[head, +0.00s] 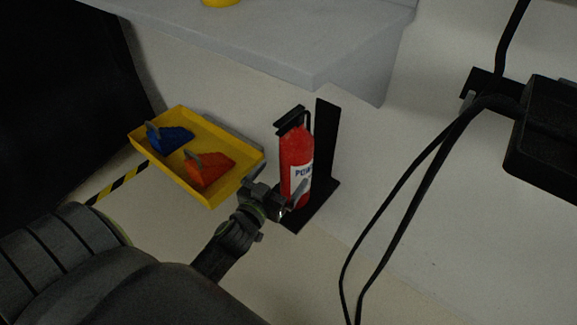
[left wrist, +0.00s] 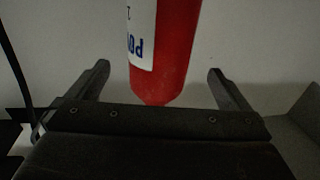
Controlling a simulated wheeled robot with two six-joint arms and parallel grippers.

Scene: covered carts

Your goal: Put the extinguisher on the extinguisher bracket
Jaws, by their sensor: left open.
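The red extinguisher (head: 296,150), with a white label and black top, stands upright against the extinguisher bracket, a black upright plate (head: 326,135) on a flat black base (head: 325,196). It appears to be over the base, but its contact there is partly hidden by my gripper. My left gripper (head: 288,205) is open at the extinguisher's lower part. In the left wrist view the extinguisher (left wrist: 175,60) shows between the two spread fingers (left wrist: 160,85), with a gap on each side. My right gripper is not in view.
A yellow tray (head: 217,196) holding a blue piece (head: 172,138) and an orange piece (head: 209,169) is left of the extinguisher. A grey shelf (head: 270,50) overhangs behind. Black cables (head: 400,190) hang from a black box (head: 545,135) at right.

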